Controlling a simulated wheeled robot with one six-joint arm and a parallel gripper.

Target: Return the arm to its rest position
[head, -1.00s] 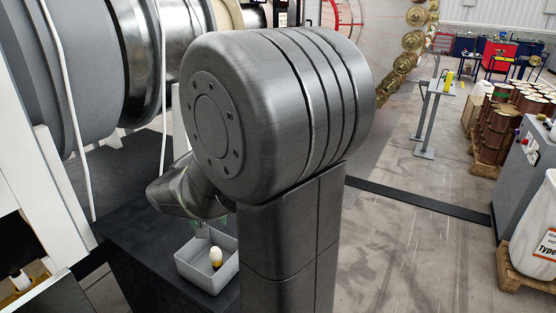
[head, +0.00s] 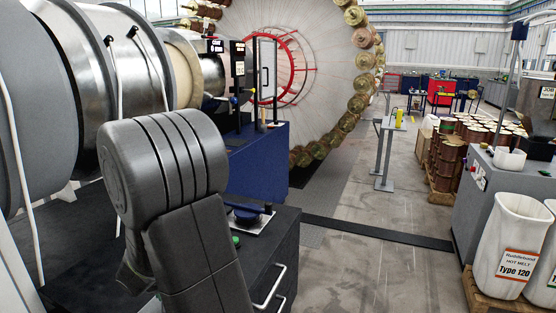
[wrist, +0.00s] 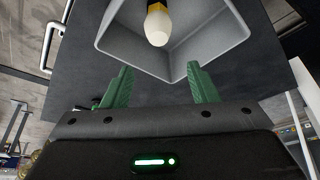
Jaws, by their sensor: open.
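My gripper (wrist: 160,88) shows in the wrist view with its two green fingers spread apart and nothing between them. In the head view my dark arm stands at the left front and hides the gripper. A grey open tray (wrist: 200,62) lies beyond the fingertips in the wrist view. A white, rounded-tip object with a yellow and dark body (wrist: 158,26) is inside the tray, apart from the fingers. The tray is hidden in the head view.
A dark cabinet (head: 283,240) with handles stands right of my arm, with a blue cabinet (head: 255,165) behind it. Large grey drums line the left. White bins (head: 512,240) stand on a pallet at the right.

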